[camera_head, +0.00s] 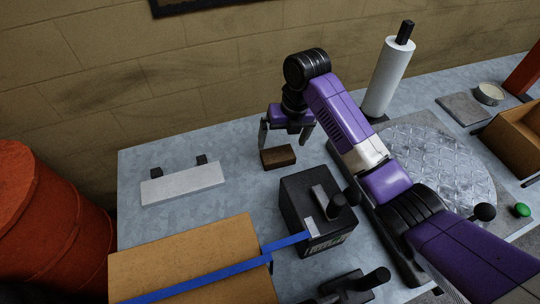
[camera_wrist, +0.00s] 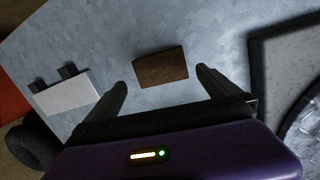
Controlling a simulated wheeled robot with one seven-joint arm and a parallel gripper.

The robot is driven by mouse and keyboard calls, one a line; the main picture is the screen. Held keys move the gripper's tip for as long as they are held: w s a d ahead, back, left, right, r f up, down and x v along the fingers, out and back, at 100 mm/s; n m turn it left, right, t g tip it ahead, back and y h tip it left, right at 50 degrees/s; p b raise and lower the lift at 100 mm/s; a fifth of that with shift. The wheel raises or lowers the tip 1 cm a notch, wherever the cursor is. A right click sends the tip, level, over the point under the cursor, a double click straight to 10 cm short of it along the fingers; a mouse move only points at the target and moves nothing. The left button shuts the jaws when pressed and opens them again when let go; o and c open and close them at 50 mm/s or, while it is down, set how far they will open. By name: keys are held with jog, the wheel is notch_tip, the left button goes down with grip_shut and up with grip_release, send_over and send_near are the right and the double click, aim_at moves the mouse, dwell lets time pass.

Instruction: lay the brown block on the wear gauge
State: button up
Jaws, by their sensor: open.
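The brown block (camera_head: 279,157) lies on the grey metal bench top, with bare surface around it. It also shows in the wrist view (camera_wrist: 162,68), beyond and between my fingertips. My gripper (camera_head: 285,138) is open and empty, pointing down just above and behind the block; its fingers are apart from it. A pale flat plate with two black tabs (camera_head: 183,184) lies to the left on the bench, also at the left in the wrist view (camera_wrist: 64,93). It may be the wear gauge, but I cannot be sure. Its top is bare.
A black box with a lever (camera_head: 312,228) stands in front of the block. A cardboard box with blue strap (camera_head: 200,266) fills the front left. A paper roll (camera_head: 389,77) and a tray with a round textured plate (camera_head: 440,160) are right. Bench between block and pale plate is clear.

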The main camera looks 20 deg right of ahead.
aim_at(279, 154)
jog(key=f, duration=0.4)
jog(key=f+p, duration=0.1)
jog(key=f, duration=0.1)
jog(key=shift+w+a+f, duration=0.25)
jog(key=shift+a, duration=0.15)
jog(key=shift+r, duration=0.1)
jog(key=c, duration=1.3)
